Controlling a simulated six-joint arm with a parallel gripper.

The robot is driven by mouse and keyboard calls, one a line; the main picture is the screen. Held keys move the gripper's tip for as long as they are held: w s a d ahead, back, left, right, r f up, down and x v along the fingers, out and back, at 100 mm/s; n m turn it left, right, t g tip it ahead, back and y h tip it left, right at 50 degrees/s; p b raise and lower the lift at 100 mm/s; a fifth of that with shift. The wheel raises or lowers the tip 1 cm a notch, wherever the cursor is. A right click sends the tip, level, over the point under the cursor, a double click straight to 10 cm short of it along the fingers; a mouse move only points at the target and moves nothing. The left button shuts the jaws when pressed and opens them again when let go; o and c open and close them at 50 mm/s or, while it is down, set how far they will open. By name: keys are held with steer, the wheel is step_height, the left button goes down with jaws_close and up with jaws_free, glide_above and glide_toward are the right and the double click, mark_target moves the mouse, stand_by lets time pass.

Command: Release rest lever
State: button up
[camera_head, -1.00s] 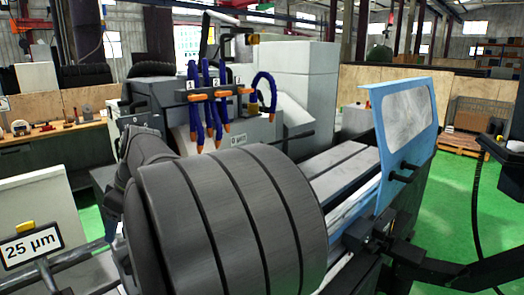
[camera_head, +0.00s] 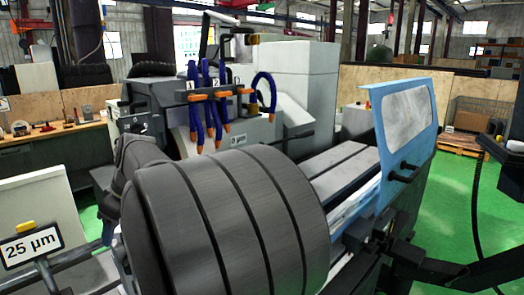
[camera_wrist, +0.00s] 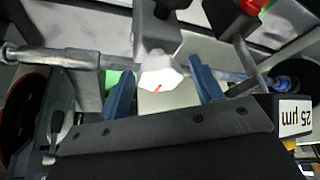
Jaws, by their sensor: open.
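In the wrist view, my gripper (camera_wrist: 164,84) shows as two blue fingers, apart and open. Between their tips, in the picture, is a white faceted knob (camera_wrist: 162,77) with a red mark, below a grey block. I cannot tell whether the fingers touch the knob. Which of these is the rest lever is not clear.
A metal bar (camera_wrist: 75,58) crosses the upper part of the wrist view. A "25 µm" sign (camera_head: 31,245) stands front left and also shows in the wrist view (camera_wrist: 296,117). Blue coolant hoses (camera_head: 207,106) and a blue door (camera_head: 408,125) lie beyond.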

steer(key=c, duration=0.4)
steer(key=s+d+r+m+g+h, duration=0.1)
steer(key=s+d+r+m+h, duration=0.1)
steer(key=d+m+h, duration=0.6)
steer(key=f+y, duration=0.1)
steer(key=f, duration=0.5)
steer(key=d+f+n+y, duration=0.1)
steer(key=f, duration=0.4)
steer(key=f+n+y, duration=0.1)
steer(key=f, duration=0.5)
steer(key=shift+s+d+f, duration=0.2)
steer(key=shift+d+f, duration=0.1)
steer(key=shift+d, duration=0.05)
jaws_close()
